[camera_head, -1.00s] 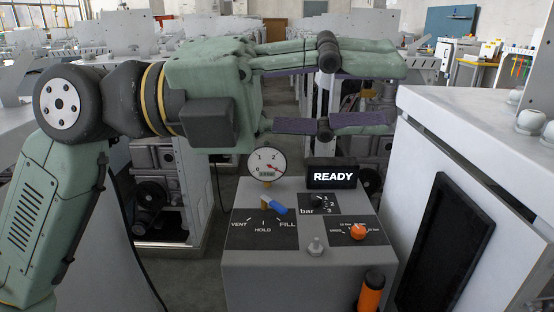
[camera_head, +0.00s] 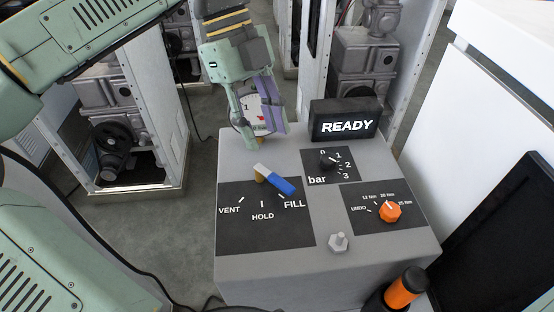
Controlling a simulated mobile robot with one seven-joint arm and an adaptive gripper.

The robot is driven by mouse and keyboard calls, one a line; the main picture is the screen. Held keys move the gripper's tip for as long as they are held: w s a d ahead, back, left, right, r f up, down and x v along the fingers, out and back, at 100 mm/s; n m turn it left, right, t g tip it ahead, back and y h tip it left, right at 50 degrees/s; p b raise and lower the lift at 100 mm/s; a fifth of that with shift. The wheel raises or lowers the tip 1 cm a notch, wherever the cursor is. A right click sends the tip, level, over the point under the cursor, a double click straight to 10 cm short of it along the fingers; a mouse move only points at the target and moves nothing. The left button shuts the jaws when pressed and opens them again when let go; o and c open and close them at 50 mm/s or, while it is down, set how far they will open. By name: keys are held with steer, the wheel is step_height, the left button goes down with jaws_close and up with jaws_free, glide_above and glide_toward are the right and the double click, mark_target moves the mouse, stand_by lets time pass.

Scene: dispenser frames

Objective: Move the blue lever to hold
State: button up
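The blue lever (camera_head: 281,186) sits on the left black plate of the grey control box (camera_head: 330,262). Its blue end points down and right toward the FILL mark; the HOLD mark (camera_head: 262,216) is at the middle and VENT at the left. My gripper (camera_head: 266,136) hangs fingers-down at the box's back left edge, behind the lever and apart from it. Its fingers are spread, with part of the white gauge (camera_head: 251,115) showing between them. I cannot tell whether they touch the gauge. The gripper holds no lever.
A black display (camera_head: 344,121) reading READY stands at the back right. A black bar knob (camera_head: 329,162), an orange knob (camera_head: 390,211) and a grey knob (camera_head: 339,242) sit on the top. An orange-and-black handle (camera_head: 404,289) stands at the front right. A white cabinet is at the right.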

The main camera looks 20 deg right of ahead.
mark_target(282, 182)
steer(key=p+x, duration=0.1)
steer(key=x, duration=0.8)
steer(key=shift+s+f, duration=0.1)
steer(key=shift+s, duration=0.05)
steer(key=shift+c, duration=0.2)
jaws_close()
stand_by(0.4)
